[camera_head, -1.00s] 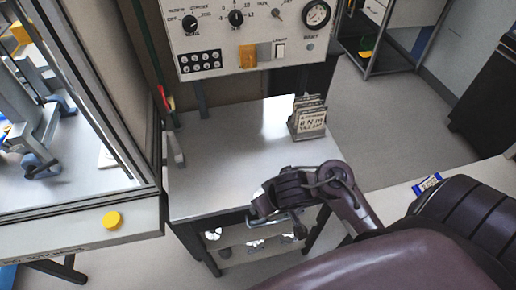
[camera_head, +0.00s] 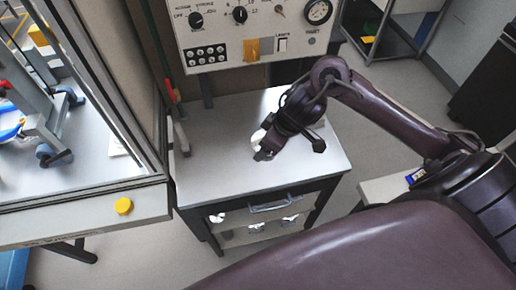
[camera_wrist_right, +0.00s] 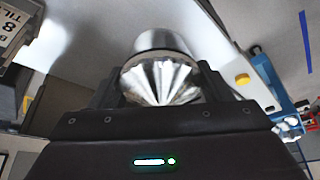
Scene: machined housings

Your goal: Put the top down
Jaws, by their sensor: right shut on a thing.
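The top (camera_wrist_right: 162,84) is a shiny metal piece with a fluted cone and a smooth round band. It sits between the fingers of my right gripper (camera_wrist_right: 160,92) in the right wrist view, and the gripper is shut on it. In the head view my right gripper (camera_head: 262,148) is over the middle of the grey worktable (camera_head: 215,165), and a small pale part of the top (camera_head: 257,137) shows at its fingertips. I cannot tell whether the top touches the table. My left gripper is not in view.
A control panel (camera_head: 250,30) with knobs and a gauge stands behind the table. A glazed machine (camera_head: 85,120) with a yellow button (camera_head: 124,206) stands at the left. A card stand (camera_wrist_right: 18,35) shows in the wrist view. The table's left and front parts are clear.

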